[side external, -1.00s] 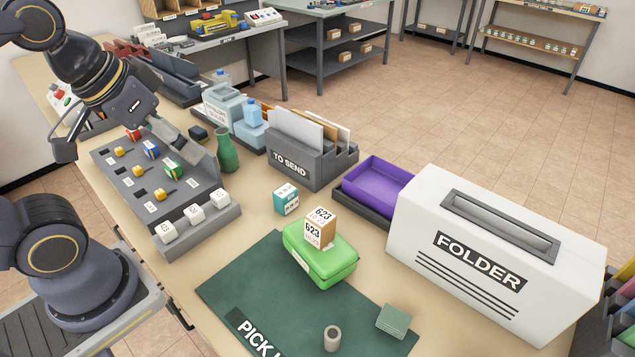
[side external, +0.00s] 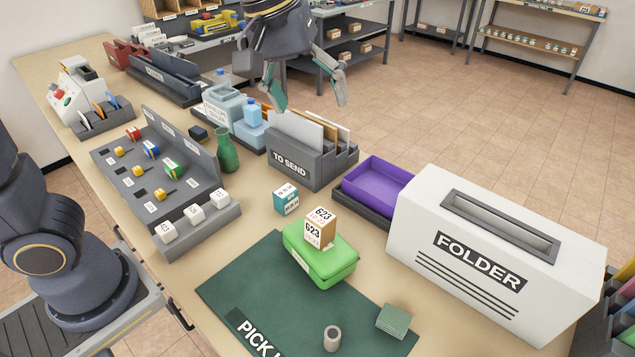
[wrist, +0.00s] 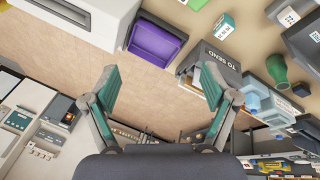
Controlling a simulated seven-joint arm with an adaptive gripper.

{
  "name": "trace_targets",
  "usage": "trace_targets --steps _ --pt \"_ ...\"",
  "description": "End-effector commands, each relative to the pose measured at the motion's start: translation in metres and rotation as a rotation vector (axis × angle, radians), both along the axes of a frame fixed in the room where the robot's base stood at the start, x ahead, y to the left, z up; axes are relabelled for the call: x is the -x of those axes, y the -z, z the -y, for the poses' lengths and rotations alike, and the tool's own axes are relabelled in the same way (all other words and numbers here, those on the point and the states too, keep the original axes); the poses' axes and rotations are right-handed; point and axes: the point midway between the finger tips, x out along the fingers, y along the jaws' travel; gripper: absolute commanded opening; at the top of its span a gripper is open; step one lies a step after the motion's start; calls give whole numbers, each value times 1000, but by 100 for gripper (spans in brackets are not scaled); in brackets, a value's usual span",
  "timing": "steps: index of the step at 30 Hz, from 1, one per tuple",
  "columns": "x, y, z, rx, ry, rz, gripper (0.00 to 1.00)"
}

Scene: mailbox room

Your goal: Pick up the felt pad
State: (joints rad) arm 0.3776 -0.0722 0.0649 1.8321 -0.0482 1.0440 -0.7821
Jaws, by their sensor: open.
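The felt pad is most likely the small square green stack (side external: 393,320) on the front right corner of the dark green mat (side external: 240,285) in the side view; its material is hard to tell. My gripper (side external: 308,103) is open and empty, raised high above the file holder, well behind and above the green square. In the wrist view my gripper's fingers (wrist: 160,88) are spread apart with nothing between them. The green square is not visible in the wrist view.
A grey cylinder (side external: 332,338) stands left of the green square. A green case (side external: 320,262) bears a cardboard box (side external: 320,228). A white FOLDER box (side external: 480,275), a purple tray (side external: 378,184) and the TO SEND holder (side external: 293,167) stand behind. Bare table lies between the mat and FOLDER box.

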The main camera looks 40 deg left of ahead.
Motion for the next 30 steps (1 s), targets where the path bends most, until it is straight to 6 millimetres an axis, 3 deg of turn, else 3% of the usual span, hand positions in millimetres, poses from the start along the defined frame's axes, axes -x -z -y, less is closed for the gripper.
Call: trace_targets --steps 1,3,6,9,12,16,20,30 --pt "-13 17 34 -7 26 -51 85" --pt "-25 41 76 -23 53 -106 85" --pt "-26 80 132 -65 115 -172 85" --pt "-15 120 175 -119 199 -220 85" --pt "2 152 199 -167 261 -260 85" --pt "19 172 212 -198 305 -285 85" --pt "20 192 212 -200 308 -285 85" --pt "20 267 212 -197 307 -285 85"
